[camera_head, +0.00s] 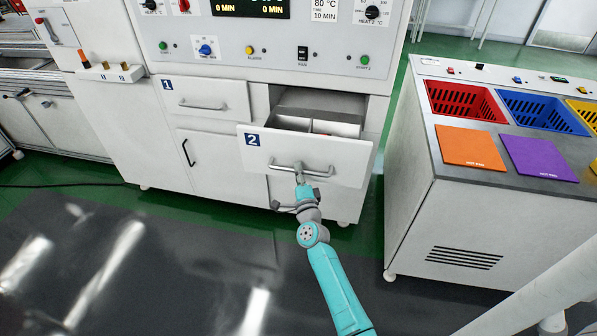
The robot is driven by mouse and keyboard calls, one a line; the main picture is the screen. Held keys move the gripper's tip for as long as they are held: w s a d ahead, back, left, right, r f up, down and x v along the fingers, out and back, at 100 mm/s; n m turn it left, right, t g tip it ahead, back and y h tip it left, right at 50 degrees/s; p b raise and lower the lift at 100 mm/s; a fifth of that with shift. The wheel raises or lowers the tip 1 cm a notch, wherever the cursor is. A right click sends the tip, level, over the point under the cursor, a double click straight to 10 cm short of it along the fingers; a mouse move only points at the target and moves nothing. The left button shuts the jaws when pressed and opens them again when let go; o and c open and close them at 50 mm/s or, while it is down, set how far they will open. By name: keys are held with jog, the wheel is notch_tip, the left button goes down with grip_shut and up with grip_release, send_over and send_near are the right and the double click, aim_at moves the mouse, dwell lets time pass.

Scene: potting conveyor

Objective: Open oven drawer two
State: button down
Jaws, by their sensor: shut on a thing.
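Oven drawer two (345,157) is a white drawer with a blue "2" label, in the lower right of the white oven cabinet. It is pulled part way out, and its open top shows a grey inside with a little red in it. Its bar handle (284,168) runs across the front. My gripper (299,176) is at the handle's middle and shut on it. The fingertips are small and partly hidden by the gripper's own body. Drawer one (210,101), labelled "1", is shut at the upper left of drawer two.
The oven panel (225,50) with knobs, buttons and a display is above the drawers. A grey-topped cart at right carries a red bin (464,103), a blue bin (540,112), an orange pad (470,148) and a purple pad (540,158). Dark floor (190,250) in front is clear.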

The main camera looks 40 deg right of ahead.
jog(key=c, duration=1.2)
grip_release()
jog(key=shift+s+f, duration=0.1)
jog(key=v, duration=1.1)
jog(key=shift+s+a+f, duration=0.1)
jog(key=shift+s+a, duration=0.2)
jog(key=s+a+f+n+y, duration=0.1)
jog(key=s+a+n+y, duration=0.2)
jog(key=s+a+n, duration=0.6)
jog(key=s+a+f+n+y, duration=0.1)
jog(key=s+a+n+y, duration=0.3)
jog(key=s, duration=0.9)
jog(key=s+a+r+n+g+y, duration=0.1)
jog(key=s+a+r+n, duration=0.1)
jog(key=s, duration=0.4)
jog(key=s+a+r+n, duration=0.3)
jog(key=s+r+n, duration=0.1)
jog(key=s, duration=0.2)
jog(key=s+a+r+n+g+y, duration=0.1)
jog(key=s+a+r+n, duration=0.1)
jog(key=s+n, duration=0.2)
jog(key=shift+s+a+r+g+y, duration=0.15)
jog(key=shift+s+a+r, duration=0.05)
jog(key=shift+s, duration=0.25)
jog(key=shift+s+a+r+g+y, duration=0.15)
jog(key=shift+s+a+r, duration=0.05)
jog(key=shift+s, duration=0.25)
